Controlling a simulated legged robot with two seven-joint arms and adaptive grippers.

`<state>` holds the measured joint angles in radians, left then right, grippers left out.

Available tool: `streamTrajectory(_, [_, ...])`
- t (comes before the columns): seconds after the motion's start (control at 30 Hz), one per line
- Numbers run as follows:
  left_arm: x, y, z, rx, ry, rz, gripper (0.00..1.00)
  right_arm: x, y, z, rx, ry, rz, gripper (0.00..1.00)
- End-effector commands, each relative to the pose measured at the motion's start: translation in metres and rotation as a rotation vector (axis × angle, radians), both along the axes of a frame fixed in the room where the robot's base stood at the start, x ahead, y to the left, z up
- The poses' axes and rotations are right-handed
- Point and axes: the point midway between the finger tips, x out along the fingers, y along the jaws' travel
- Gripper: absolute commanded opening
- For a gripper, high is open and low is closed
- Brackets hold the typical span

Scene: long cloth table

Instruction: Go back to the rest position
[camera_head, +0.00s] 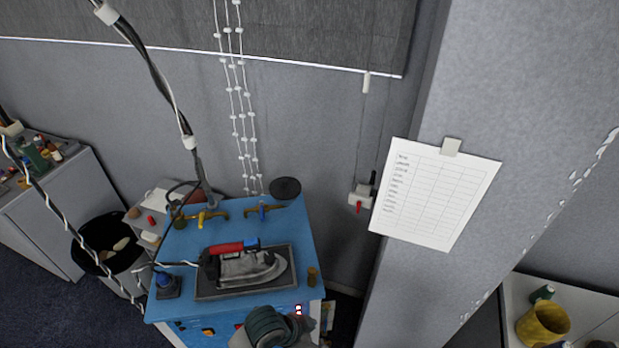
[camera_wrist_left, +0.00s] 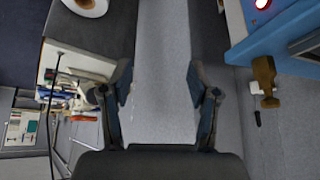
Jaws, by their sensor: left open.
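My left gripper (camera_wrist_left: 160,84) shows in the left wrist view with its two dark fingers spread apart. In that view a blue cabinet side with a red light stands to the right of the fingers, and a white-topped unit to the left. In the head view no gripper fingers can be made out. A grey-green rounded part at the bottom middle edge, in front of the blue station, may be my own arm. My right gripper is in neither view.
A blue ironing station (camera_head: 185,240) holds an iron (camera_head: 250,267) on a dark plate. A black bin (camera_head: 95,258) stands left of it. A wall pillar with a paper sheet (camera_head: 432,195) is at right. A yellow mug (camera_head: 543,324) sits lower right. A hose and cords hang at left.

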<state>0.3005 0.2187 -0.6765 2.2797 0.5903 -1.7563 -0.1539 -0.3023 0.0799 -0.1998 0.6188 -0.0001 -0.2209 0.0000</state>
Motion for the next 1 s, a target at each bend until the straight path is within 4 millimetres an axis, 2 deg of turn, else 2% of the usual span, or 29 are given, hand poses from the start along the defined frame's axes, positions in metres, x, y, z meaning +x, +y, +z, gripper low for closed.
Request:
streamTrajectory(0.1, [-0.011, 0.038, -0.036, -0.053, 0.080, 0.271, 0.61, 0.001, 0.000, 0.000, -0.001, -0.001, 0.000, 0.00])
streamTrajectory(0.3, [-0.038, 0.113, -0.086, -0.009, 0.152, 0.628, 0.61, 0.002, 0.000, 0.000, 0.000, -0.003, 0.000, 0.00])
streamTrajectory(0.5, [-0.078, 0.177, -0.118, 0.088, 0.189, 0.858, 0.61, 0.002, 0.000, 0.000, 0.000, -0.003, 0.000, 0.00])
streamTrajectory(0.7, [-0.119, 0.230, -0.138, 0.201, 0.208, 1.021, 0.61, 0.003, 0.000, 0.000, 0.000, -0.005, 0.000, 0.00])
streamTrajectory(0.8, [-0.107, 0.225, -0.181, 0.202, 0.218, 1.008, 0.61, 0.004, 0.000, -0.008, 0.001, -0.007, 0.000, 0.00])
streamTrajectory(0.87, [-0.103, 0.224, -0.204, 0.206, 0.225, 1.005, 0.61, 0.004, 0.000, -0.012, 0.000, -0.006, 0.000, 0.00])
streamTrajectory(1.0, [-0.100, 0.223, -0.265, 0.217, 0.245, 0.998, 0.61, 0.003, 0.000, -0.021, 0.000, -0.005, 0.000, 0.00])
